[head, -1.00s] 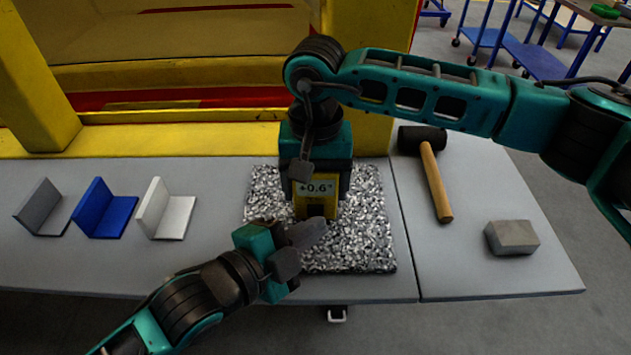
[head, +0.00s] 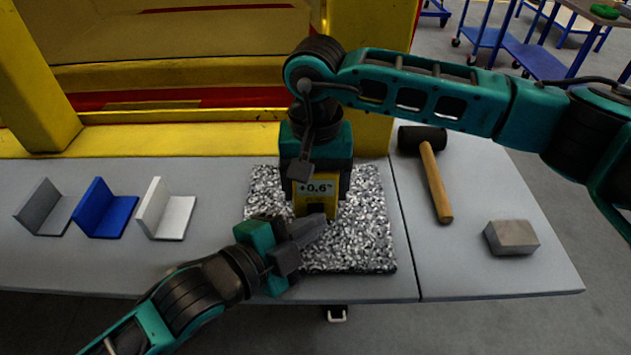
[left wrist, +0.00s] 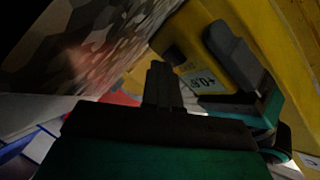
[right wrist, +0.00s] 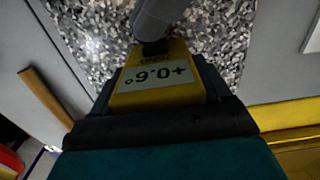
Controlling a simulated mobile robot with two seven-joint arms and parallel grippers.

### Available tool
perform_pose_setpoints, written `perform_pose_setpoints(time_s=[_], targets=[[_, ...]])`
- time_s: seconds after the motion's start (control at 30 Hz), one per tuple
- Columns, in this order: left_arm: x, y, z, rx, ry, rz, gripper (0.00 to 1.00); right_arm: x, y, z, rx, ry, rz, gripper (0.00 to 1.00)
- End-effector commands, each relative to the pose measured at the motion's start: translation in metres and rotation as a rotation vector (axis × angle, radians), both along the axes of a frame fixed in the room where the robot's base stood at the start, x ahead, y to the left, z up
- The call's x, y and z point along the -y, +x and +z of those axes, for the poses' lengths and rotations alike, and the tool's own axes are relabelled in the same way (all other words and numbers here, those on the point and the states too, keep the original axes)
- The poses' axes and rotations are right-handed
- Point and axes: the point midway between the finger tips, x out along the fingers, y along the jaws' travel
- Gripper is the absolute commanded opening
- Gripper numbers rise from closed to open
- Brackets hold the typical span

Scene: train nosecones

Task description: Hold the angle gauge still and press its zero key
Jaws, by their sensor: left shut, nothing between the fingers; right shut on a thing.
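The yellow angle gauge (head: 307,208) stands on the speckled granite plate (head: 368,240), its display (head: 316,187) reading +0.6°. My right gripper (head: 313,185) comes down from above and is shut on the gauge; the right wrist view shows the gauge (right wrist: 187,92) between its fingers. My left gripper (head: 318,226) is shut and empty, its fingertips right in front of the gauge's lower front. The fingertips cover the key area in the head view, and I cannot tell whether they touch it. The left wrist view shows the closed fingers (left wrist: 160,82) close to the gauge (left wrist: 222,62).
Grey (head: 45,208), blue (head: 104,210) and white (head: 170,215) angle brackets stand at the left of the table. A mallet (head: 434,180) and a grey block (head: 511,237) lie at the right. A yellow frame (head: 180,138) runs along the back edge.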

Motion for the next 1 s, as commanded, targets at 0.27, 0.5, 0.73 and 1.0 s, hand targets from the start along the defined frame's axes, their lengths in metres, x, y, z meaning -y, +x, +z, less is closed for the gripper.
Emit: perform_pose_setpoints(time_s=[0.27,0.5,0.73,1.0], targets=[[-0.0005,0.0016,0.0001,0.002,0.001,0.002,0.00,-0.0005,-0.0004,0.0003,-0.001,0.001,0.001,0.55],[-0.0007,0.0030,0.0004,0.004,0.002,0.003,0.00,-0.0006,-0.0005,0.0004,-0.001,0.002,0.001,0.55],[-0.0010,-0.0023,0.0003,0.004,0.002,0.002,0.00,-0.0006,-0.0005,0.0005,-0.001,0.001,0.001,0.55],[-0.0005,-0.0057,0.0003,0.003,0.002,0.001,0.00,-0.0003,-0.0003,0.0004,-0.001,0.001,0.001,0.55]])
